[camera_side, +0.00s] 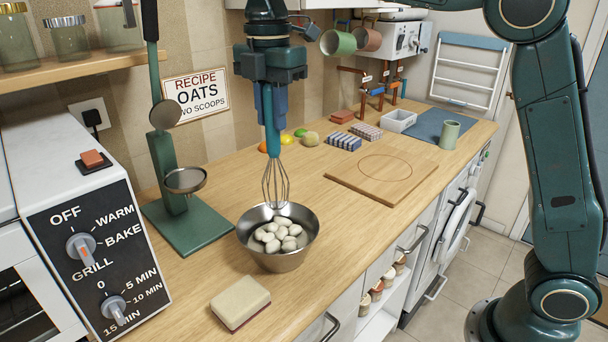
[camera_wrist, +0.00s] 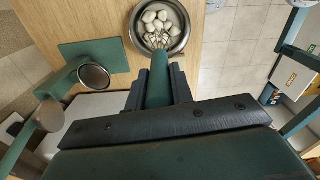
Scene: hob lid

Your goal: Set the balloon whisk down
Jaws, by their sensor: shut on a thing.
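The balloon whisk (camera_side: 275,183) has a green handle and a wire head and hangs upright, head down. My gripper (camera_side: 270,90) is shut on its handle. In the wrist view the whisk handle (camera_wrist: 159,75) runs between the fingers of my gripper (camera_wrist: 158,88). The wire head is over the metal bowl (camera_side: 279,258), its lower end at the bowl's mouth near the pale round lumps (camera_side: 277,236). I cannot tell whether the wires touch the lumps. The bowl also shows in the wrist view (camera_wrist: 184,38).
A green stand (camera_side: 180,222) with hanging utensils is left of the bowl. A sponge (camera_side: 240,302) lies in front. A wooden board (camera_side: 382,178), fruit and striped blocks (camera_side: 343,141) are behind and right. The oven (camera_side: 90,240) stands at left. Bare worktop (camera_side: 345,222) lies right of the bowl.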

